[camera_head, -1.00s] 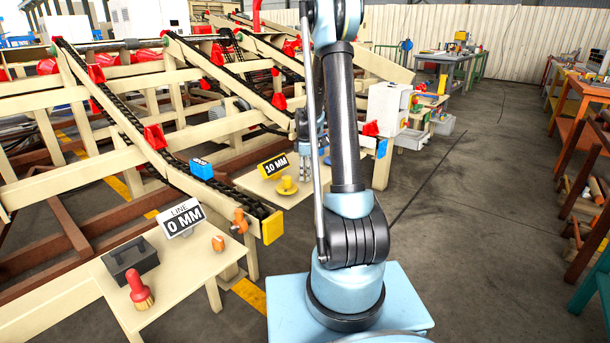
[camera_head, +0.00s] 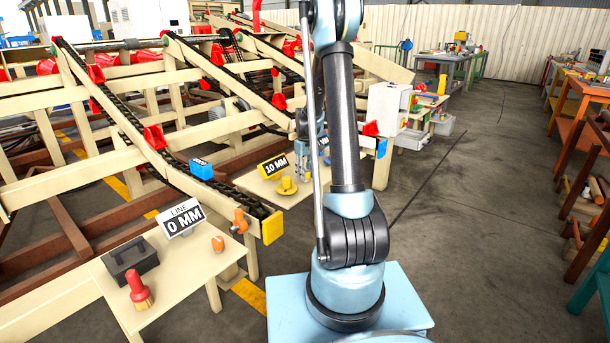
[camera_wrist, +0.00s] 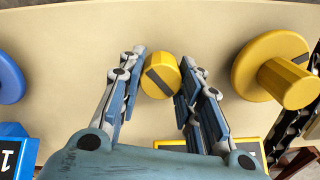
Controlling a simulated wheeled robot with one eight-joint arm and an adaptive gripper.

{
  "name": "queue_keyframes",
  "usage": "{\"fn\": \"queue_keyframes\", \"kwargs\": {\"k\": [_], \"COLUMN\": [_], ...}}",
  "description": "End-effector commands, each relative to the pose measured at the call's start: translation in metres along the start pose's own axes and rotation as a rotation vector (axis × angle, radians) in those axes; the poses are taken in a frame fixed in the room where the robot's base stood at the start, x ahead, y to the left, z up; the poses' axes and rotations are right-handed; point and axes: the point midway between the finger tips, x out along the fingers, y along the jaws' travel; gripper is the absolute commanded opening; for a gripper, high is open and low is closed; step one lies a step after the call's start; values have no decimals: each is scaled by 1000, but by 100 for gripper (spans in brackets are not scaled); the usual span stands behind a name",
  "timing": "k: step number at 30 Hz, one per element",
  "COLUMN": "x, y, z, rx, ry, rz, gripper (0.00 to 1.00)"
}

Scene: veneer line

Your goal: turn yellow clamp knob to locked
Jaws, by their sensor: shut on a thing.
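The yellow clamp knob (camera_wrist: 160,76) is a short yellow cylinder with a dark bar across its top, in the middle of the wrist view. My gripper (camera_wrist: 160,85) has its two fingers on either side of it and is shut on it. The bar lies aslant, from upper left to lower right. In the head view my gripper (camera_head: 303,158) is low over the small pale table, partly behind my arm. The knob cannot be made out there.
A larger yellow disc with a stub (camera_wrist: 275,70) stands close to the right; it also shows in the head view (camera_head: 287,185). A blue round part (camera_wrist: 8,78) is at left. A "10 MM" sign (camera_head: 273,166) stands on the table. Conveyor rails are at left; open floor lies right.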

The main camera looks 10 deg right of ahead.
Motion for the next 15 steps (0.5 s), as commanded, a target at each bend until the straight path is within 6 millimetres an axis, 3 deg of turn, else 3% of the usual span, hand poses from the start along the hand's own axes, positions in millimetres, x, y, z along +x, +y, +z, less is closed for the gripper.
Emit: {"fn": "queue_keyframes", "kwargs": {"k": [15], "x": [0], "y": [3], "z": [-2], "rx": [454], "ry": [4], "rz": [1], "gripper": [8]}}
